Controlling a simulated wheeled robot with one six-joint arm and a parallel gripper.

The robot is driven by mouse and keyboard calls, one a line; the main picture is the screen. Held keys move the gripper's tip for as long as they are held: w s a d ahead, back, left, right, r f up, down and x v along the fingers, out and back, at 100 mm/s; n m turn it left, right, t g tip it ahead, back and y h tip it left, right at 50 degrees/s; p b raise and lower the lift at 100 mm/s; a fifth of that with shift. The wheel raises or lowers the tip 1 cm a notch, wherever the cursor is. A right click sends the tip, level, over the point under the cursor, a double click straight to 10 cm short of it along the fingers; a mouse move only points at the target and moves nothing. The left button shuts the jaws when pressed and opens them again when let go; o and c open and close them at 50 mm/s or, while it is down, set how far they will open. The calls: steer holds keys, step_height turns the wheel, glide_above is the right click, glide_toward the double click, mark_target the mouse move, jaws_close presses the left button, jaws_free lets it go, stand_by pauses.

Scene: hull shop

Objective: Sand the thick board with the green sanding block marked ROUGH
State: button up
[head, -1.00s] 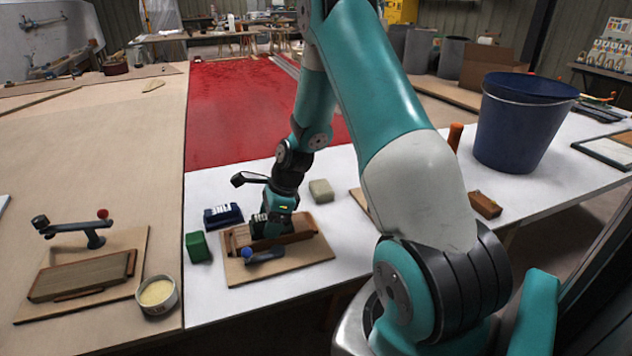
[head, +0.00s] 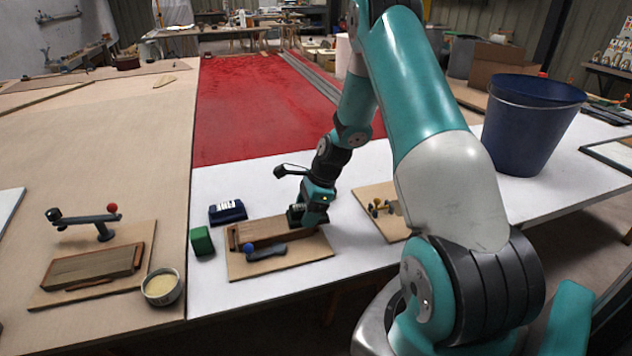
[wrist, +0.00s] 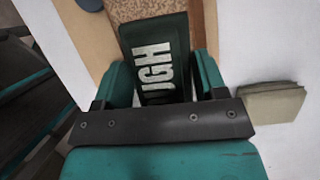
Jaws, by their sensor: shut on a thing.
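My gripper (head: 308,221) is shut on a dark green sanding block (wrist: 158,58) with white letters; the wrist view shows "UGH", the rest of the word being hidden. The block is over the right end of a brown board (head: 268,229) and seems to rest on it. The board lies on a tan base (head: 290,262), with a blue-knobbed clamp (head: 265,250) at its front side. Its mottled brown surface (wrist: 150,14) shows beyond the block in the wrist view. Another brown board (head: 92,268) lies on a base at left, beside a red-knobbed clamp (head: 95,220).
A tub of tan stuff (head: 162,287) is at front left. A beige pad (wrist: 272,102) lies right of my gripper. A blue bucket (head: 528,130) stands at right.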

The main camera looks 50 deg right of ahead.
steer(key=shift+s+d+r+p, duration=0.1)
steer(key=shift+r+p, duration=0.25)
steer(key=shift+p, duration=0.15)
step_height(320, 180, up, 3)
steer(key=shift+f+p, duration=0.1)
steer(key=shift+p, duration=0.65)
steer(key=shift+d+r+p, duration=0.1)
steer(key=shift+r+p, duration=2.15)
steer(key=shift+r, duration=0.1)
